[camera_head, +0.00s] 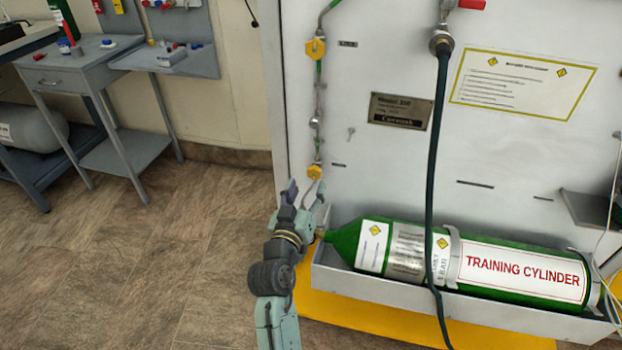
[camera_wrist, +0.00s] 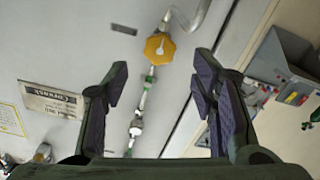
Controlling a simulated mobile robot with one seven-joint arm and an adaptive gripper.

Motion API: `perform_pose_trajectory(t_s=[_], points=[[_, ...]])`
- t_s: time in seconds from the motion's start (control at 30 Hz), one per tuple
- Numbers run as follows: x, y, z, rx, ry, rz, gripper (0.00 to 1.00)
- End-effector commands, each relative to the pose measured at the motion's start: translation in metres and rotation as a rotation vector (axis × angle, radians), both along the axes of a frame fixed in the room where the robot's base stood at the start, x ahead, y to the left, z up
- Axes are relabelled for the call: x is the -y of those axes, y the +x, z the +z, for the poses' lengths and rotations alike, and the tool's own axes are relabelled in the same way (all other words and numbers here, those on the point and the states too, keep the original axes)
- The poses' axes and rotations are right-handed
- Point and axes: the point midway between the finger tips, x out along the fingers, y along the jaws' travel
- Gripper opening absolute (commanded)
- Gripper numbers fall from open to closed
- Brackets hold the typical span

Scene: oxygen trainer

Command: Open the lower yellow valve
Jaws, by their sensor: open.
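The lower yellow valve (camera_head: 314,171) is on the thin pipe at the left side of the white panel. A second yellow valve (camera_head: 316,48) sits higher on the same pipe. My gripper (camera_head: 304,190) is just below the lower valve in the head view, its fingers apart and empty. In the wrist view, which looks upside down, the lower valve (camera_wrist: 159,48) is ahead of my open fingers (camera_wrist: 161,72), between their lines and apart from them. A light mark shows on its face. The exact gap in depth is hard to tell.
A green training cylinder (camera_head: 400,250) lies in a grey tray right of my gripper. A dark hose (camera_head: 436,150) hangs down the panel. A nameplate (camera_head: 399,111) is beside the pipe. A grey workbench (camera_head: 85,68) stands at left, with free floor (camera_head: 190,230) before it.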

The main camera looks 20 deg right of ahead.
Motion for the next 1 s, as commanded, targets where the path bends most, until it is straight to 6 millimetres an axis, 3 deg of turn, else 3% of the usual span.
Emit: perform_pose_trajectory(t_s=[0.1,0.33,1.0], points=[[-0.015,-0.021,-0.001,-0.003,0.0,0.001,0.52],[-0.031,-0.046,-0.001,-0.002,0.0,0.001,0.52],[-0.038,-0.048,0.003,0.008,0.002,0.011,0.52]])
